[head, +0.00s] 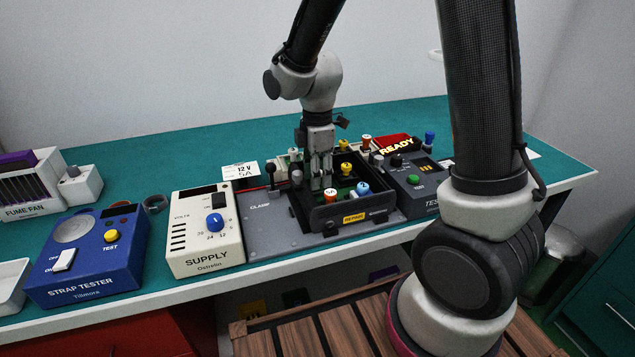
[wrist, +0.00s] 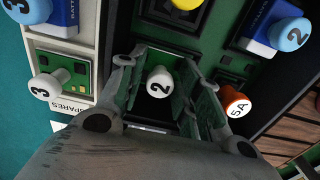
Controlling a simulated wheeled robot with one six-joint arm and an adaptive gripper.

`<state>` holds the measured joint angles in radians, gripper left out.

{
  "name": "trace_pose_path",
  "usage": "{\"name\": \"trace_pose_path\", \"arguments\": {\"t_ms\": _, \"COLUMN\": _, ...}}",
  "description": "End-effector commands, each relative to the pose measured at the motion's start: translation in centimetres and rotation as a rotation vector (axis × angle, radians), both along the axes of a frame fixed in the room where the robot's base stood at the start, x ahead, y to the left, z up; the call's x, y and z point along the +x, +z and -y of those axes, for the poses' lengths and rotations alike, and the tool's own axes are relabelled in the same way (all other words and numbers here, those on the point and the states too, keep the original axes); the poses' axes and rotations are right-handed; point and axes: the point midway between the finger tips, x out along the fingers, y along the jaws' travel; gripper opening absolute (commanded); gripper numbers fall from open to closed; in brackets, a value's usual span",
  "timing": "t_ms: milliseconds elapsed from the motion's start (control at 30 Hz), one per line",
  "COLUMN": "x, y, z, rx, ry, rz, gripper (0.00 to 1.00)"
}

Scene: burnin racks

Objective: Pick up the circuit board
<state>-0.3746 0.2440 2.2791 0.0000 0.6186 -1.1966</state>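In the wrist view a white round knob marked 2 (wrist: 159,82) stands between my fingers. It appears to sit on a green circuit board (wrist: 150,115), which the fingers partly hide. My gripper (head: 321,180) points down into a black open-topped box (head: 355,222) on the bench. In the wrist view the fingers (wrist: 156,75) stand apart on either side of the knob, with gaps visible, so the gripper looks open. The head view hides the knob marked 2.
Close by are an orange knob marked 5A (wrist: 236,102), a blue knob marked 2 (wrist: 290,34) and a yellow knob (wrist: 187,4). The supply unit (head: 205,235) stands left of the box and the tester (head: 415,190) right. The teal bench (head: 200,140) is clear at the back.

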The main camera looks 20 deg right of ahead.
Motion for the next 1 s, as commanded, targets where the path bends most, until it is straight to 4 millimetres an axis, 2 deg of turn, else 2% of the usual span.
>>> {"name": "trace_pose_path", "arguments": {"t_ms": 67, "x": 0.0, "y": 0.0, "z": 0.0, "rx": 0.0, "ry": 0.0, "rz": 0.0, "gripper": 0.31}}
{"name": "trace_pose_path", "arguments": {"t_ms": 233, "x": 0.0, "y": 0.0, "z": 0.0, "rx": 0.0, "ry": 0.0, "rz": 0.0, "gripper": 0.0}}
{"name": "trace_pose_path", "arguments": {"t_ms": 500, "x": 0.0, "y": 0.1, "z": 0.0, "rx": 0.0, "ry": 0.0, "rz": 0.001, "gripper": 0.0}}
{"name": "trace_pose_path", "arguments": {"t_ms": 600, "x": 0.1, "y": 0.7, "z": 0.0, "rx": 0.001, "ry": 0.0, "rz": 0.003, "gripper": 0.0}}
{"name": "trace_pose_path", "arguments": {"t_ms": 667, "x": 0.1, "y": 1.5, "z": -0.1, "rx": 0.002, "ry": 0.0, "rz": 0.004, "gripper": 0.0}}
{"name": "trace_pose_path", "arguments": {"t_ms": 1000, "x": 0.1, "y": 8.3, "z": 0.0, "rx": 0.002, "ry": 0.0, "rz": 0.004, "gripper": 0.0}}
